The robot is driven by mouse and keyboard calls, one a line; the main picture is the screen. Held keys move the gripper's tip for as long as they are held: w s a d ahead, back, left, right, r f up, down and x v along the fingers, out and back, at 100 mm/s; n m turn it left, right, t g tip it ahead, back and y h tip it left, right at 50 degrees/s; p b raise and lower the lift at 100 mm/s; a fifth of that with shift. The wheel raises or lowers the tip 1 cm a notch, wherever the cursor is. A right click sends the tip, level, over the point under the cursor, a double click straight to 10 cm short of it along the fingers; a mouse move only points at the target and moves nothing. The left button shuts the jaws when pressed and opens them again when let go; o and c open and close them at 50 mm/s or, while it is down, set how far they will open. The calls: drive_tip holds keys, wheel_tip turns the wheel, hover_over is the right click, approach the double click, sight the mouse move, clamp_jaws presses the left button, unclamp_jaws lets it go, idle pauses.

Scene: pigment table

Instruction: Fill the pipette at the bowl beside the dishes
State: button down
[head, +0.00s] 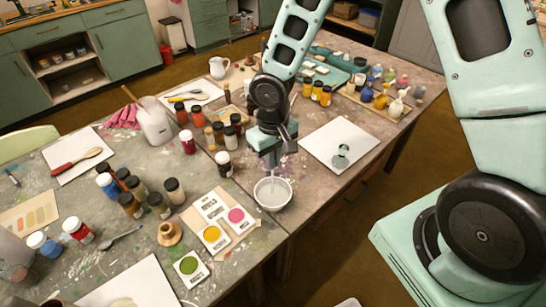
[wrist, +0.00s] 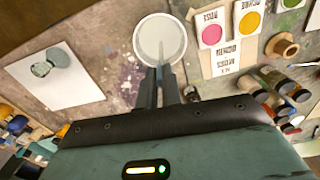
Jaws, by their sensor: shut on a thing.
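My gripper (head: 271,155) points down above the white bowl (head: 272,193) near the table's front edge. In the wrist view its two fingers (wrist: 160,88) are closed on a thin, pale pipette (wrist: 161,52). The pipette's lower end reaches over the inside of the bowl (wrist: 139,40); I cannot tell whether the tip touches the liquid or how full the pipette is. White square dishes with pink (head: 237,216), yellow (head: 212,235) and green (head: 189,266) rounds lie left of the bowl in the head view.
Several dark-capped jars (head: 174,190) stand left of the bowl. A white sheet with small greenish glass pieces (head: 341,153) lies to the right. A wooden stand (head: 170,233) is near the dishes. Bottles (head: 382,97) fill a tray at the back. Bare tabletop (head: 310,205) lies right of the bowl.

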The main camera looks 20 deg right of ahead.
drive_tip(key=shift+f+b, duration=1.2)
drive_tip(key=shift+f, duration=0.3)
drive_tip(key=c, duration=2)
unclamp_jaws()
drive_tip(key=shift+r, duration=0.2)
drive_tip(key=shift+r+p, duration=4.25)
drive_tip(key=shift+r, duration=0.55)
